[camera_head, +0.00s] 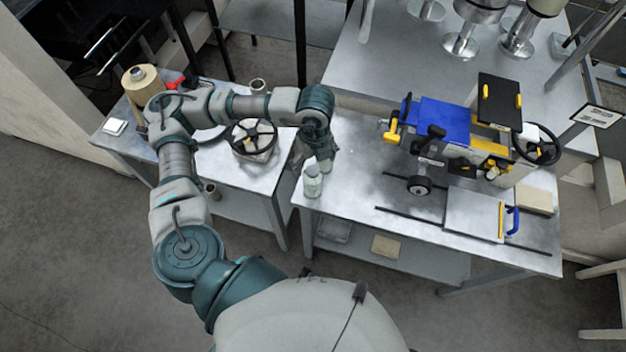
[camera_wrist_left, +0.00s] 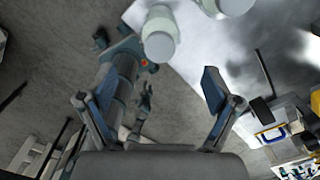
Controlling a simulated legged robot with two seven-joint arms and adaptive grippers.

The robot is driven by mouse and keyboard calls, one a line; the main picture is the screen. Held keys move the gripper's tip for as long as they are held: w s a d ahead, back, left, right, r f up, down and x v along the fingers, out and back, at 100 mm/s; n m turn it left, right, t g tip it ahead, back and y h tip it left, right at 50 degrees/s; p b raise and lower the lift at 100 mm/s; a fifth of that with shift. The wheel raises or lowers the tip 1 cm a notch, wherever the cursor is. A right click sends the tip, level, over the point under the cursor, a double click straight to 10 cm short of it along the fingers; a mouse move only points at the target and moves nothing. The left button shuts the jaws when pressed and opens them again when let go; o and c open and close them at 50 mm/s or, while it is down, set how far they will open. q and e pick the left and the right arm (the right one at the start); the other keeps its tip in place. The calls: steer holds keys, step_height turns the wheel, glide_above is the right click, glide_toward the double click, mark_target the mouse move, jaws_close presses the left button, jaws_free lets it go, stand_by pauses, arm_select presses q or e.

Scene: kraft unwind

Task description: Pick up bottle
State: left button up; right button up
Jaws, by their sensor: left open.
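A small pale translucent bottle (camera_head: 312,182) stands upright near the left front corner of the right-hand steel table. It also shows in the left wrist view (camera_wrist_left: 159,40), beyond the fingertips. My right gripper is not recognisable in either view.
A blue and yellow machine (camera_head: 445,125) stands right of the bottles, with a flat plate (camera_head: 473,213) in front. A handwheel unit (camera_head: 254,140) and a brown roll (camera_head: 143,84) stand on the left table. A gap separates the tables. Bare steel lies just right of the bottles.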

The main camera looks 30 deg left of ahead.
mark_target(311, 168)
arm_select(q)
step_height(311, 168, down, 3)
steer(key=shift+w+d+f, duration=0.1)
steer(key=shift+d+f, duration=0.05)
steer(key=shift+f, duration=0.05)
steer(key=shift+a+f, duration=0.2)
steer(key=shift+f, duration=0.1)
steer(key=f, duration=0.2)
steer(key=a+f, duration=0.1)
steer(key=f, duration=0.1)
steer(key=shift+w+a+p, duration=0.1)
steer(key=shift+a+p, duration=0.05)
steer(key=shift+p, duration=0.15)
steer(key=shift+f, duration=0.45)
steer(key=shift+d, duration=0.6)
steer(key=c, duration=1.5)
steer(key=shift+a, duration=0.4)
arm_select(e)
steer(key=shift+w+d+r, duration=0.1)
steer(key=shift+w+d, duration=0.25)
steer(key=shift+w, duration=0.25)
